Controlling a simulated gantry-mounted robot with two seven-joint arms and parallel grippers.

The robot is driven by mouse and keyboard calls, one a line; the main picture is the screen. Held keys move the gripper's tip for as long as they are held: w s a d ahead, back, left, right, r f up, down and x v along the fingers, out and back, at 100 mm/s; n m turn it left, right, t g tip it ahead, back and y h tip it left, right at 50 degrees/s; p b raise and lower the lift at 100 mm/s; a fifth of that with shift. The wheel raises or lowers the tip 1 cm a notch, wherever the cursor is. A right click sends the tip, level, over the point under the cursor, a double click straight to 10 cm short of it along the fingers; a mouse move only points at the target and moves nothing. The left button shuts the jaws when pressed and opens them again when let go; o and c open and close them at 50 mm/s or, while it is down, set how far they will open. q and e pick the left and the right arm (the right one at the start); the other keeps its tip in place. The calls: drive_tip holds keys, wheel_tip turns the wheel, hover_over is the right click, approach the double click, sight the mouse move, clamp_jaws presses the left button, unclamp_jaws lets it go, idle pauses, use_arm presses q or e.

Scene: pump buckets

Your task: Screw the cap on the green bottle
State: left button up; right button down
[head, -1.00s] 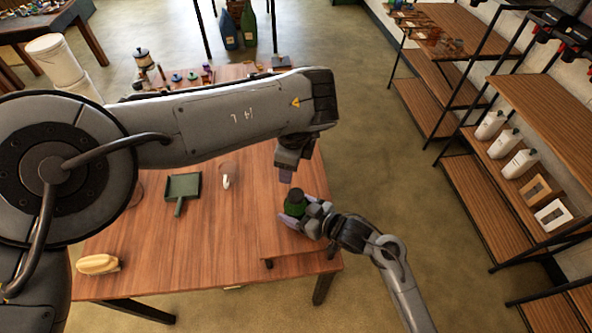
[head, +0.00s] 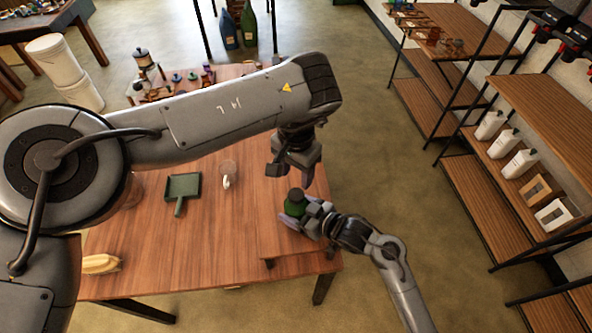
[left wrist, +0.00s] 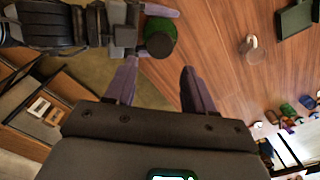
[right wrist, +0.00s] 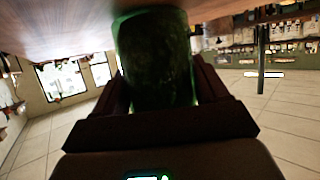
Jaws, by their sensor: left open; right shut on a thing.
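The green bottle (head: 293,208) stands on the right part of the wooden table, with a dark green cap (head: 296,194) on its top; I cannot tell how tightly the cap sits. My right gripper (head: 310,212) is shut on the bottle's side. The bottle's body (right wrist: 155,60) fills the space between its fingers in the right wrist view. My left gripper (head: 293,172) is open and empty, above and slightly behind the bottle. In the left wrist view the round green cap (left wrist: 160,45) lies beyond the spread fingertips (left wrist: 158,85), apart from them.
On the table (head: 215,235) are a green dustpan (head: 182,187), a clear mug (head: 228,175) and a yellowish object (head: 100,264). Small items stand at its far edge. Shelves with white bottles (head: 505,142) stand to the right. The table's middle is clear.

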sight(296, 194)
use_arm(q)
drive_tip(key=shift+f, duration=0.1)
drive_tip(key=shift+f, duration=3.95)
drive_tip(key=shift+c, duration=0.3)
drive_tip(key=c, duration=0.8)
drive_tip(key=m, duration=0.6)
drive_tip(key=shift+m, duration=0.4)
drive_tip(key=shift+c, duration=0.2)
drive_tip(key=m, duration=1.2)
drive_tip(key=shift+m, duration=0.3)
drive_tip(key=m, duration=0.5)
drive_tip(key=o, duration=1.2)
